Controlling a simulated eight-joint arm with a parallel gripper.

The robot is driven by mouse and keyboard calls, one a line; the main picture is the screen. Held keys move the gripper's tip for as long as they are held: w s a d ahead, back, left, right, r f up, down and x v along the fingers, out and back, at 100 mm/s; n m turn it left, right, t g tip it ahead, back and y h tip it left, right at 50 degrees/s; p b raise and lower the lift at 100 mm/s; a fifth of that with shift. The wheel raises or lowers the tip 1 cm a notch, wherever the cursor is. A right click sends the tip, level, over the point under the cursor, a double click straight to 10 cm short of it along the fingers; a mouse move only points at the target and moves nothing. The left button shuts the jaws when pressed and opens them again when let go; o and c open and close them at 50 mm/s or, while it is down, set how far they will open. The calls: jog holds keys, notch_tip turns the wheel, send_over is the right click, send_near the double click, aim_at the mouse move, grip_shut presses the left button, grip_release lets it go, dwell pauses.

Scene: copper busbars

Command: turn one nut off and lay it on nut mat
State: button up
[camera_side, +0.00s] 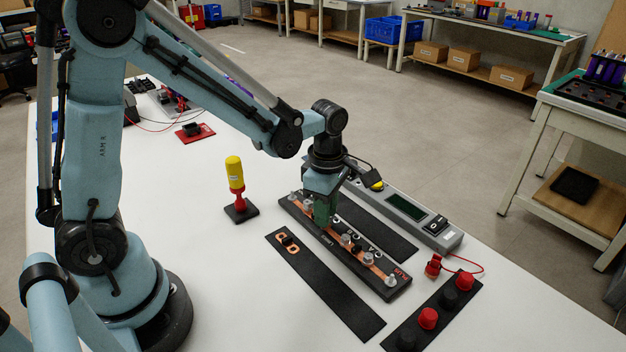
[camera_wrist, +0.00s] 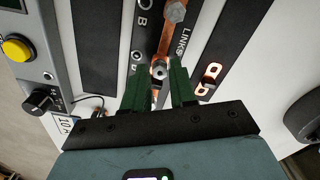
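My gripper (camera_side: 322,218) is down over the black busbar board (camera_side: 391,293), near its far-left half. In the wrist view my gripper (camera_wrist: 157,84) has its two green fingers apart, one on each side of a grey nut (camera_wrist: 158,71) on a copper bar. I see a gap on both sides of the nut, so the fingers do not look closed on it. Another grey hex head (camera_wrist: 176,12) sits further along the copper. Two black mats flank the board: a bare one (camera_side: 385,235), and one (camera_side: 335,297) with copper links. I cannot read which is the nut mat.
A yellow-handled tool (camera_side: 235,173) stands upright in a stand left of the board. A grey meter box (camera_side: 405,207) lies behind the bare mat. A black strip with red and black caps (camera_side: 428,318) is at front right. White table is clear at left.

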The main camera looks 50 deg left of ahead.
jog(key=m, duration=0.4)
jog(key=shift+m, duration=0.4)
jog(key=m, duration=0.5)
jog(key=shift+c, duration=0.4)
grip_shut()
jog(key=n, duration=0.7)
jog(key=shift+r, duration=0.7)
jog(key=shift+r, duration=1.95)
